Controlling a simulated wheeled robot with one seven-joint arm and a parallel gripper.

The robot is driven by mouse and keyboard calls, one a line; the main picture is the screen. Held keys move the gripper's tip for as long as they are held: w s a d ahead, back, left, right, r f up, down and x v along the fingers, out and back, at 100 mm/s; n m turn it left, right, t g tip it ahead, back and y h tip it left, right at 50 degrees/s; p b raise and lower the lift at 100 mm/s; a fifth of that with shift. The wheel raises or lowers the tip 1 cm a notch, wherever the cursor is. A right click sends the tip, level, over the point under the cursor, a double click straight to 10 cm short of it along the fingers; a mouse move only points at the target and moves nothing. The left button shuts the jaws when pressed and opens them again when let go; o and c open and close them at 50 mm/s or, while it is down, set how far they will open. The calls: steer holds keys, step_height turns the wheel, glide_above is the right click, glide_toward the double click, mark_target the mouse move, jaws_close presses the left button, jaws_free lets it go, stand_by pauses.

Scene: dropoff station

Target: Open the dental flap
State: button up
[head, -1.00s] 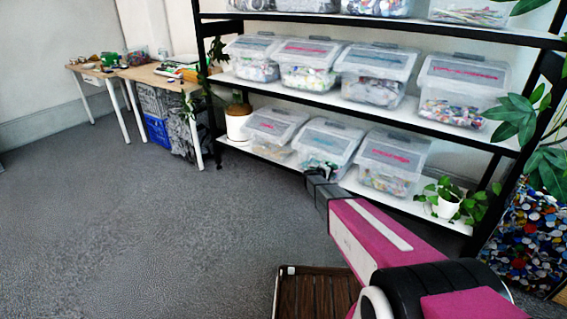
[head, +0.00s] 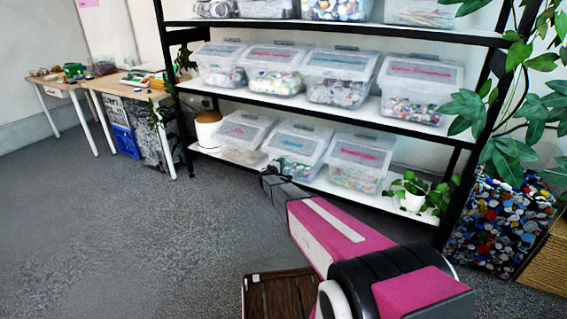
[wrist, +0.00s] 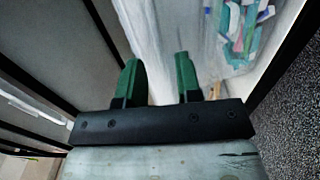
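Clear lidded bins stand on the shelf rack, and I cannot read their labels to tell which one is the dental bin. On the lower shelf are a left bin (head: 240,136), a middle bin (head: 296,148) with greenish contents and a right bin (head: 358,160); their lids look closed. My gripper (head: 267,174) is low in front of the lower shelf, near the left and middle bins. In the wrist view, the gripper's green fingers (wrist: 157,72) are apart, with nothing clearly held between them. A clear bin wall (wrist: 190,35) with green and white pieces lies just beyond them; contact cannot be told.
More bins, such as one on the middle shelf (head: 340,78), stand above. Black rack posts (head: 172,100) and shelf edges frame the space. A potted plant (head: 414,200) stands at the lower shelf's right end. Open grey floor (head: 100,230) lies to the left.

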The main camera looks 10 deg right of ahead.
steer(key=x, duration=0.3)
jaws_close()
steer(key=shift+s+r, duration=0.1)
